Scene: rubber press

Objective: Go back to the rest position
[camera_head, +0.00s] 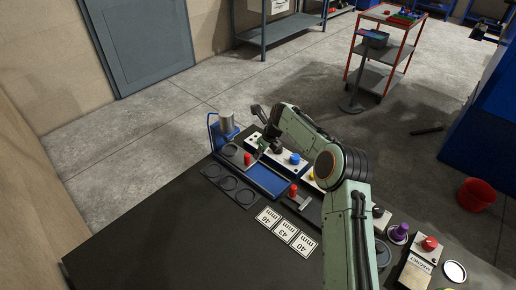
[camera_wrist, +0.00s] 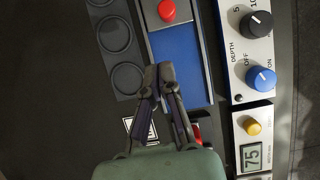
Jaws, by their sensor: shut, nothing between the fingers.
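My gripper (camera_head: 262,149) hangs over the far part of the dark bench in the head view, near the blue press. In the wrist view my gripper (camera_wrist: 161,70) has its two dark fingers together with nothing between them. It is over the near end of the press's blue base (camera_wrist: 180,58). The press (camera_head: 226,129) has a grey cylinder on a blue frame and a red knob (camera_head: 247,158); this knob also shows in the wrist view (camera_wrist: 167,10). My fingers hide part of the bench and a red part (camera_wrist: 196,132) below them.
A control panel (camera_head: 294,160) with black, blue and yellow knobs stands beside the press. A black tray (camera_head: 230,185) with round rings and several number cards (camera_head: 285,231) lie nearer. A purple-topped piece (camera_head: 399,232) and a red-knobbed box (camera_head: 430,243) stand right. The bench's left front is clear.

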